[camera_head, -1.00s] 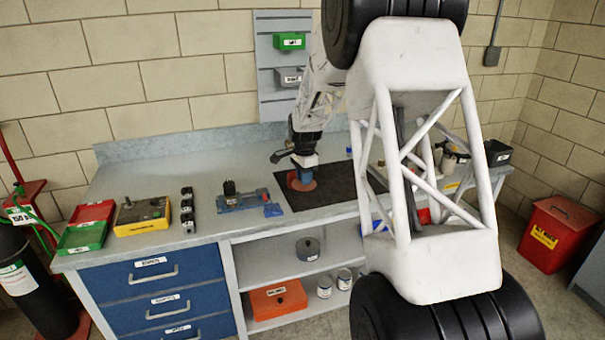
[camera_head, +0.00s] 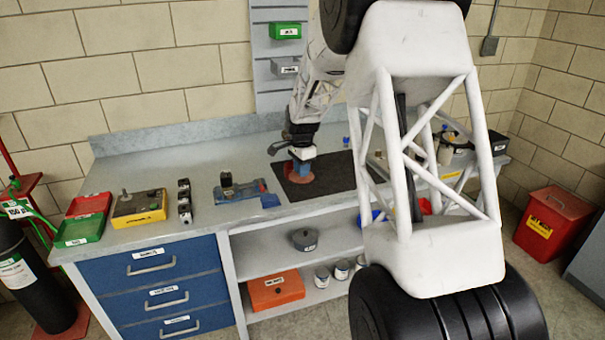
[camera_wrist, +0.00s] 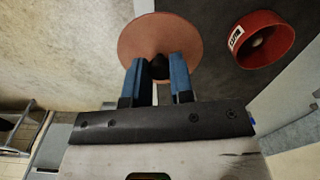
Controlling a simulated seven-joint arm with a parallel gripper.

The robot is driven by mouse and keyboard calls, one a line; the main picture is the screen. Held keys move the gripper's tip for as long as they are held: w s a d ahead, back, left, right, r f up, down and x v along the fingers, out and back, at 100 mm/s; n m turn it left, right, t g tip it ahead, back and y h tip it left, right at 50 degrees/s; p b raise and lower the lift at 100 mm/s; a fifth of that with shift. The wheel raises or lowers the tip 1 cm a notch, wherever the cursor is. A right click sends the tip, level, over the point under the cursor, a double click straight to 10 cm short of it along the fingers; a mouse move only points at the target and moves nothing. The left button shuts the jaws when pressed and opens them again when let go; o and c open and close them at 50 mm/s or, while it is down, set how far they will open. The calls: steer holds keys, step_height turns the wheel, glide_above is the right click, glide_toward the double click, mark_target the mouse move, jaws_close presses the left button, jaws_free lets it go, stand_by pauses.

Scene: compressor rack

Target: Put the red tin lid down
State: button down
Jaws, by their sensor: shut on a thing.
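The red tin lid (camera_wrist: 160,45) is a flat, dull-red disc with a dark knob (camera_wrist: 159,66) in the wrist view. My gripper (camera_wrist: 161,66) has its blue fingers shut on the knob. In the head view, the lid (camera_head: 299,177) is below my gripper (camera_head: 301,165), over the left part of the dark mat (camera_head: 322,182). I cannot tell whether its underside touches the mat. A round, open red tin (camera_wrist: 263,40) with a white label is to the right of the lid in the wrist view, apart from it. I cannot make out this tin in the head view.
A blue vise-like fixture (camera_head: 245,192) is left of the mat. Farther left are dark blocks (camera_head: 184,203), a yellow box (camera_head: 139,209), and red (camera_head: 89,204) and green (camera_head: 79,230) trays. Bare bench (camera_head: 230,155) lies behind the fixture. My arm hides part of the bench's right side.

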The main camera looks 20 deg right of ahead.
steer(key=s+f, duration=0.4)
steer(key=s, duration=0.8)
steer(key=shift+s+n, duration=0.3)
steer(key=shift+n, duration=0.1)
steer(key=shift+w, duration=0.1)
glide_above(307, 193)
steer(key=shift+w+f, duration=0.15)
steer(key=shift+f, duration=0.5)
stand_by(0.3)
steer(key=shift+f, duration=1.8)
steer(key=c, duration=1)
jaws_free()
steer(key=shift+f, duration=0.15)
